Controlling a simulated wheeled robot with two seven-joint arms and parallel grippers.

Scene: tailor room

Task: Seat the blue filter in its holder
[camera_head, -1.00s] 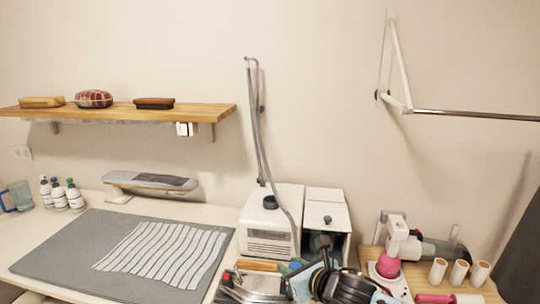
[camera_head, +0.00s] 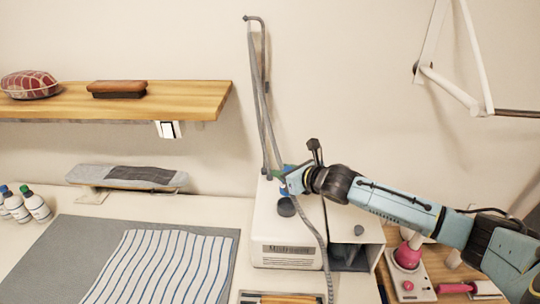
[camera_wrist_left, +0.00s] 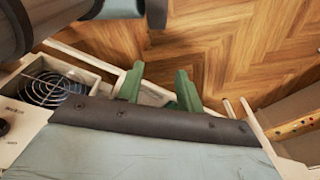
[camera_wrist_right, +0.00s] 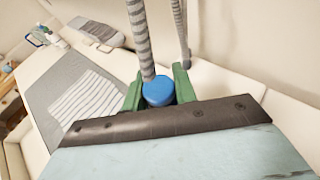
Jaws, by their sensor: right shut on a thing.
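My right gripper (camera_head: 283,180) reaches in from the right over the white steam unit (camera_head: 275,239), near its dark round cap (camera_head: 286,207). In the right wrist view, its green fingers (camera_wrist_right: 158,86) are shut on the blue filter (camera_wrist_right: 158,92), a round, flat-topped piece. A small blue patch of the filter (camera_head: 284,192) shows under the fingers in the head view.
Grey hoses (camera_head: 265,100) rise by the steam unit, close to my right gripper. A white box with an open front (camera_head: 352,255) stands to its right. A fan grille (camera_wrist_left: 48,90) shows in the left wrist view. The striped cloth (camera_head: 160,265) lies at left.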

